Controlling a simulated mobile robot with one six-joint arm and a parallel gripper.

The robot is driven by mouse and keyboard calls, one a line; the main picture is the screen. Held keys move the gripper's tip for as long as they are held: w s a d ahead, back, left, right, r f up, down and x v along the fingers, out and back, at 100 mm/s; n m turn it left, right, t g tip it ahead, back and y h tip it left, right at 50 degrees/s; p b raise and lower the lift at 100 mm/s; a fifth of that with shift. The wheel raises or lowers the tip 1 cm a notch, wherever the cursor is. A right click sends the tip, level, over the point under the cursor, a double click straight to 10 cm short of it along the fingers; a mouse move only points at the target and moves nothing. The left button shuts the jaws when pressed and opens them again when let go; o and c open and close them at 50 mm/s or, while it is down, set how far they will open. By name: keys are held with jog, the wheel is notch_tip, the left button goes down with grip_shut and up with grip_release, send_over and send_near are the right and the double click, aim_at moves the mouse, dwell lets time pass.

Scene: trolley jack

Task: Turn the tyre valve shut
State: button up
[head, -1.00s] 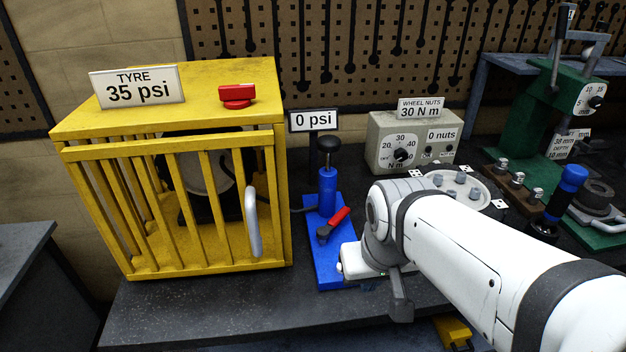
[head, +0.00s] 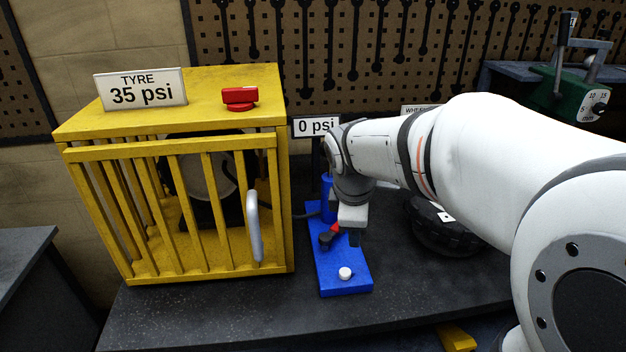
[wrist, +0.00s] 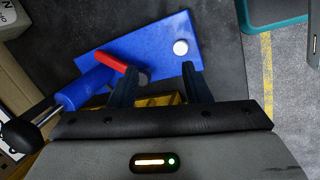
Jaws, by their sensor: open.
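A red lever (head: 336,228) on a dark pivot (head: 325,240) sits on the blue base plate (head: 343,283) of the pump; it looks like the tyre valve. My gripper (head: 354,240) is just right of the lever and partly covers it. In the wrist view my gripper (wrist: 159,70) is open, its two fingers pointing over the plate. The red lever (wrist: 112,60) there lies by the left fingertip, with a grey part of its mount between the fingers. I cannot tell whether a finger touches it.
A yellow cage (head: 90,125) with a tyre inside stands left, a red knob (head: 240,97) on top. Its sign (head: 140,89) reads 35 psi; the pump sign (head: 315,126) reads 0 psi. A white button (head: 345,273) is at the plate's front. The bench front is clear.

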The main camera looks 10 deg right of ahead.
aim_at(334, 228)
jog(key=w+f+n, duration=0.1)
jog(key=w+n, duration=0.3)
jog(key=w+a+f+n+h, duration=0.1)
jog(key=w+n, duration=0.3)
jog(key=w+f+n+b, duration=0.1)
jog(key=w+n, duration=0.3)
jog(key=shift+a+f, duration=0.15)
jog(key=shift+a, duration=0.1)
jog(key=shift+w+d+f+n, duration=0.1)
jog(key=shift+w+f+n, duration=0.2)
jog(key=shift+f, duration=0.15)
jog(key=x, duration=0.7)
jog(key=shift+d+r, duration=0.1)
jog(key=shift+d, duration=0.05)
jog(key=shift+c, duration=0.3)
grip_shut()
